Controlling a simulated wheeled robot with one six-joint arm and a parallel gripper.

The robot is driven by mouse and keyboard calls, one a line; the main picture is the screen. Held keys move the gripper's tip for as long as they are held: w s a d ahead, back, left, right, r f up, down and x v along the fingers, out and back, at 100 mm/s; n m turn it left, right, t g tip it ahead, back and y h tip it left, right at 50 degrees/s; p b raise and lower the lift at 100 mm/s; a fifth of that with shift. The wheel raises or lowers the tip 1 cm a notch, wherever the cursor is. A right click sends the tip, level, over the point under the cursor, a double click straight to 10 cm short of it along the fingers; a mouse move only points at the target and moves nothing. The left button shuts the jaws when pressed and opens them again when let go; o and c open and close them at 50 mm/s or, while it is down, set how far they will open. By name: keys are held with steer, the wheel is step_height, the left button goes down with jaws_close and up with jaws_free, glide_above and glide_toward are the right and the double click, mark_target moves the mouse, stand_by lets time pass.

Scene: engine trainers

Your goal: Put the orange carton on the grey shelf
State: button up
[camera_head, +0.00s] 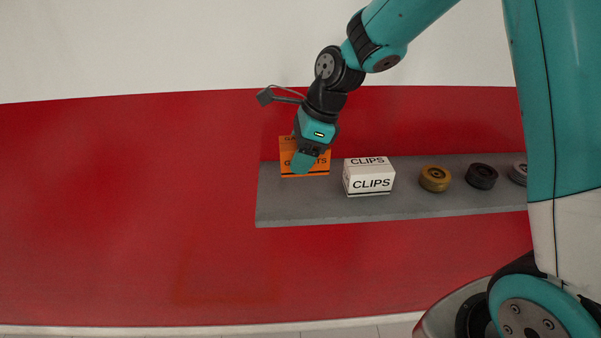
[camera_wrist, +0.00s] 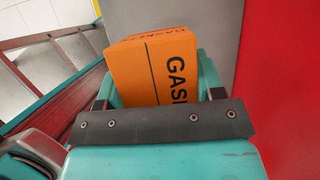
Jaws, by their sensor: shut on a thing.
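The orange carton (camera_head: 320,168), with dark lettering, is at the left end of the grey shelf (camera_head: 290,207) in the head view. My gripper (camera_head: 302,162) comes from above and is shut on it, covering part of its face. In the wrist view the carton (camera_wrist: 150,70) sits between my teal fingers, with part of the word GASKETS showing. The grey shelf surface (camera_wrist: 200,20) shows beyond it. I cannot tell whether the carton's underside touches the shelf or is slightly above it.
A white CLIPS box (camera_head: 369,178) stands just right of the carton. Farther right on the shelf are a yellow-brown roll (camera_head: 435,178), a black roll (camera_head: 482,176) and a grey roll (camera_head: 519,173). A red and white wall is behind. The shelf's front left is bare.

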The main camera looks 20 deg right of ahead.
mark_target(299, 190)
steer(key=shift+f+p, duration=0.45)
steer(key=shift+f, duration=2.55)
steer(key=shift+f, duration=0.1)
steer(key=o, duration=1.1)
